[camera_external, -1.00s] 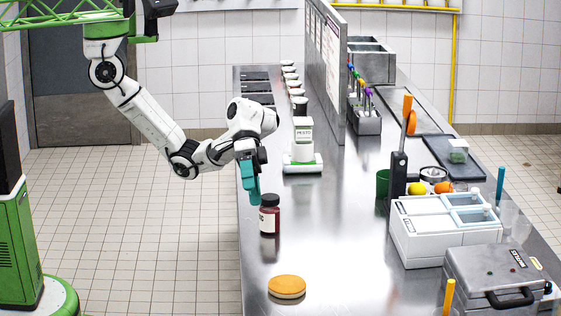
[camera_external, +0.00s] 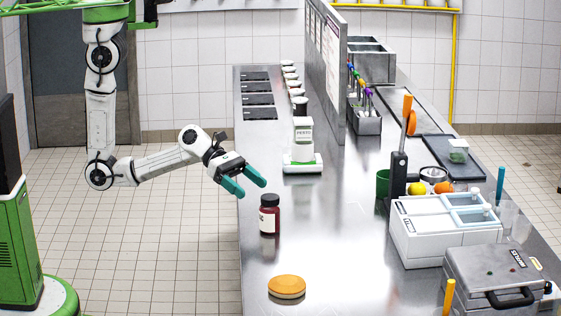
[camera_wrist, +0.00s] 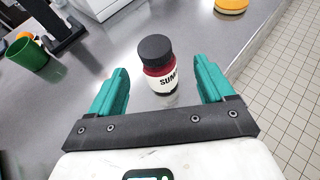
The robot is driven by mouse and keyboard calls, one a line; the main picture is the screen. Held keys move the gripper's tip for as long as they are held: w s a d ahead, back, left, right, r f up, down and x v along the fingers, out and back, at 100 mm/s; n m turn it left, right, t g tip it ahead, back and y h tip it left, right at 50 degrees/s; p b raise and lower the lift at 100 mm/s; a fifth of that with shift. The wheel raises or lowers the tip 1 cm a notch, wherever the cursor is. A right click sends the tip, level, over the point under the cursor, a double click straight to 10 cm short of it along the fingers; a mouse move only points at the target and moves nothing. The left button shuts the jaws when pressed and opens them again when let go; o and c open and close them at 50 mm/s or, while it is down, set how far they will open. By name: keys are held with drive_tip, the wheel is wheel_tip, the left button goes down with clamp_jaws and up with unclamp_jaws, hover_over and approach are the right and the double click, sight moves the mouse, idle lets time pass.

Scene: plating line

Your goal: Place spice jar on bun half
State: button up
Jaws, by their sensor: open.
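The spice jar (camera_external: 269,215) stands upright on the steel counter near its left edge. It has a black lid, a dark red body and a white label. In the wrist view the jar (camera_wrist: 157,68) stands ahead of my gripper, between the lines of the two fingers. My gripper (camera_external: 253,184) is open and empty, with teal fingers above and just behind the jar, not visibly touching it. The bun half (camera_external: 287,287) lies on the counter nearer the camera, with nothing on it. In the wrist view the bun half (camera_wrist: 231,5) is cut off at the top edge.
A white pesto dispenser (camera_external: 303,145) stands behind the jar. A white container box (camera_external: 425,243) and a grey metal case (camera_external: 495,280) stand at the right. A green cup (camera_external: 383,183) is near the middle. The counter between jar and bun half is clear.

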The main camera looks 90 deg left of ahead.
sight(275, 203)
drive_tip(key=shift+a+x, duration=0.2)
drive_tip(key=shift+x, duration=4.65)
drive_tip(key=shift+w+a+f, duration=0.1)
drive_tip(key=shift+w, duration=0.05)
drive_tip(key=c, duration=1.2)
drive_tip(key=shift+c, duration=0.6)
